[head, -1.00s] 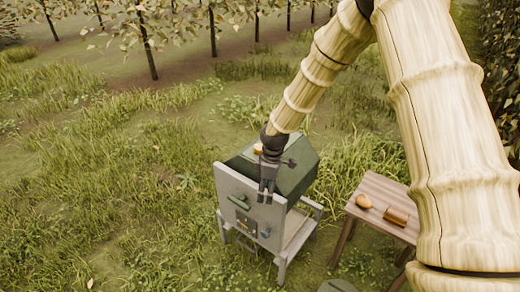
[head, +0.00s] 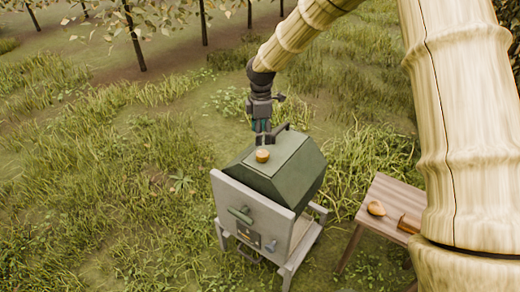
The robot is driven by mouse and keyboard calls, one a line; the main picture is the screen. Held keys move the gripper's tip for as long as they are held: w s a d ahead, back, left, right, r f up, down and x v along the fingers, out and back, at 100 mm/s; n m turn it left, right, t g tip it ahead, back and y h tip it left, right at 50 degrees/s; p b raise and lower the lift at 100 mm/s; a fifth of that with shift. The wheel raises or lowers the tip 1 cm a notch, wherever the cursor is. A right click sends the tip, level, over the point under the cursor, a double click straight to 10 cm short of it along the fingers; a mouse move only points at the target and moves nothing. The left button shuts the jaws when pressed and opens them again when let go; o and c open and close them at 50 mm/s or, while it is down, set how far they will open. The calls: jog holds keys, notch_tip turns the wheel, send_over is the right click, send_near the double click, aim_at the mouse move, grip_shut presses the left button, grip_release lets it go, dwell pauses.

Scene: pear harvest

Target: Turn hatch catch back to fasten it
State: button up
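The grey box with a green roof (head: 287,165) stands on legs in the grass. On its pale front wall is a green bar handle (head: 240,215). Below it is a small dark hatch plate (head: 248,235) with brownish details. A small grey-blue piece, perhaps the catch (head: 271,245), sits at the plate's right; its exact turn is too small to tell.
At right a wooden table (head: 375,210) holds a pear (head: 376,208) and a brown block (head: 408,224). Open grass lies left of the box.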

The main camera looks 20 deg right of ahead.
aim_at(262, 153)
jog(key=f, duration=0.9)
jog(key=shift+s+d+p, duration=0.1)
jog(key=shift+d+p, duration=0.15)
jog(key=shift+p, duration=0.15)
jog(key=c, duration=1)
